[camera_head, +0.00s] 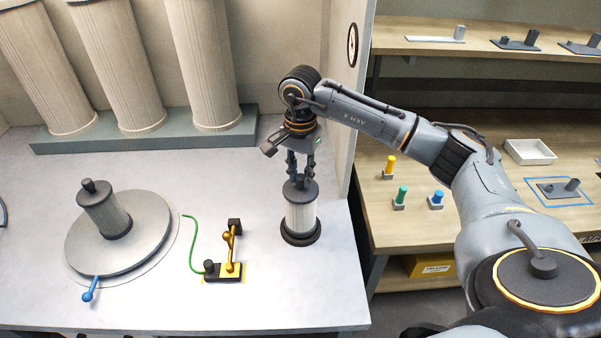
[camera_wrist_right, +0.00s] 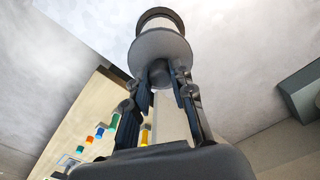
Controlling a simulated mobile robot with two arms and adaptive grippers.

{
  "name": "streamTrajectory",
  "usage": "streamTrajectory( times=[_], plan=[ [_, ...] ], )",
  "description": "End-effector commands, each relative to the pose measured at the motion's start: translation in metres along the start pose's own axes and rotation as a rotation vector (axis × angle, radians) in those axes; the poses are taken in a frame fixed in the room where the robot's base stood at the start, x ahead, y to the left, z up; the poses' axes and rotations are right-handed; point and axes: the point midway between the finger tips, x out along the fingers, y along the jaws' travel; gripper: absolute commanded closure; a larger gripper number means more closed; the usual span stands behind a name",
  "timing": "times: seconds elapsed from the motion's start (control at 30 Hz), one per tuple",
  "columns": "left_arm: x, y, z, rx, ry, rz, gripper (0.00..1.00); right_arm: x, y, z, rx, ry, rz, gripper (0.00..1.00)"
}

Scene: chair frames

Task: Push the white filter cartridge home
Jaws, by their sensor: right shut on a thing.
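The white filter cartridge (camera_head: 301,214) stands upright at the right of the bench, its lower end in a dark ring (camera_head: 300,237). Whether it is fully seated cannot be told. It has a dark cap and a knob on top. My right gripper (camera_head: 300,178) points down from above and is shut on this knob. In the right wrist view, the fingers of my right gripper (camera_wrist_right: 160,100) lie on either side of the knob (camera_wrist_right: 160,74), with the cartridge's cap (camera_wrist_right: 160,45) beyond. My left gripper is not in view.
A grey round plate (camera_head: 150,250) with a blue-knobbed lever carries another cartridge (camera_head: 107,215) at left. A yellow-black lever fixture (camera_head: 226,270) with a green cable stands between. Tall columns (camera_head: 205,60) line the back. A wall panel (camera_head: 346,110) and wooden shelves (camera_head: 410,215) are at right.

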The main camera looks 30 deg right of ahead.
Motion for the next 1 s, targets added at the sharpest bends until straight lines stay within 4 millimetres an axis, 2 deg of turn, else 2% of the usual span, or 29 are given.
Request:
streamTrajectory(
  times=[0.7,1.0],
  plan=[
    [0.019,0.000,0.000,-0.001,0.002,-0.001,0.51,0.023,0.000,0.000,0.000,0.000,0.000,1.00],
    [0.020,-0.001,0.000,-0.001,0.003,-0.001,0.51,0.025,0.000,0.000,0.000,0.000,0.000,1.00]
  ],
)
